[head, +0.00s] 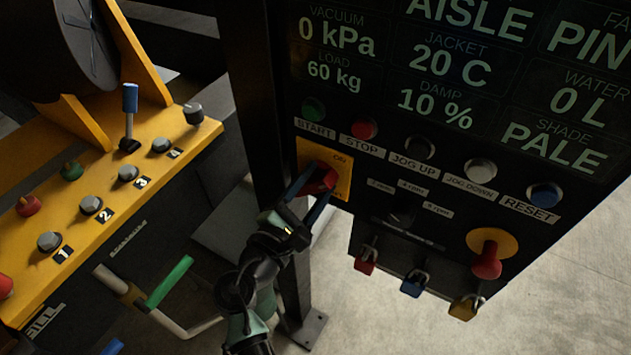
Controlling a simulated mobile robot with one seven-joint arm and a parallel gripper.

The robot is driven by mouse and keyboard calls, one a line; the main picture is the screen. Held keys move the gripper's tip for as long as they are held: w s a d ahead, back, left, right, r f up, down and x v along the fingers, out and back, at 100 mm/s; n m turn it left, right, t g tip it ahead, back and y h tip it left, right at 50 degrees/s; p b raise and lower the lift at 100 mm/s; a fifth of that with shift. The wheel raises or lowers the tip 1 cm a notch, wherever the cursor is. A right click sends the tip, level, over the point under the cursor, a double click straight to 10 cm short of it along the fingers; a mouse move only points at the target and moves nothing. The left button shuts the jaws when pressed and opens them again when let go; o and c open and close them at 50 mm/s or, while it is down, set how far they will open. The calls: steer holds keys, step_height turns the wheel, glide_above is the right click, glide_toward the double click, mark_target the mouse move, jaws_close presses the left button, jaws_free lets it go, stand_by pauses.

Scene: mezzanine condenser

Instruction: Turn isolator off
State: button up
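The isolator is a red rotary handle (326,179) on a yellow plate (343,170) marked ON at its upper right, low on the left of the dark panel. A lower label on the plate is partly hidden. My gripper (314,190) reaches up from below, with its two dark fingers apart and the red handle between their tips. The fingers cover part of the handle. I cannot tell whether they press on it or only straddle it.
START (313,109), STOP (364,128), two jog buttons and RESET (545,194) sit above and right. A red knob (487,262) and several padlocks (413,284) are lower right. A dark post (262,110) stands left, beyond it a yellow console (125,165) with a blue lever (130,98).

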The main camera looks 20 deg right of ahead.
jaws_close()
steer(key=shift+f+b, duration=0.1)
steer(key=shift+b, duration=0.2)
steer(key=m+b, duration=0.1)
steer(key=b, duration=0.1)
steer(key=m+b, duration=0.2)
steer(key=shift+f, duration=0.35)
steer(key=m+b, duration=0.6)
steer(key=b, duration=0.1)
steer(key=shift+s+f, duration=0.1)
steer(key=shift+f, duration=0.15)
steer(key=m+b, duration=0.4)
steer(key=b, duration=0.2)
steer(key=shift+f, duration=0.2)
steer(key=m+b, duration=0.3)
steer(key=shift+r+m+b, duration=0.1)
steer(key=shift+m+b, duration=0.8)
steer(key=shift+b, duration=0.1)
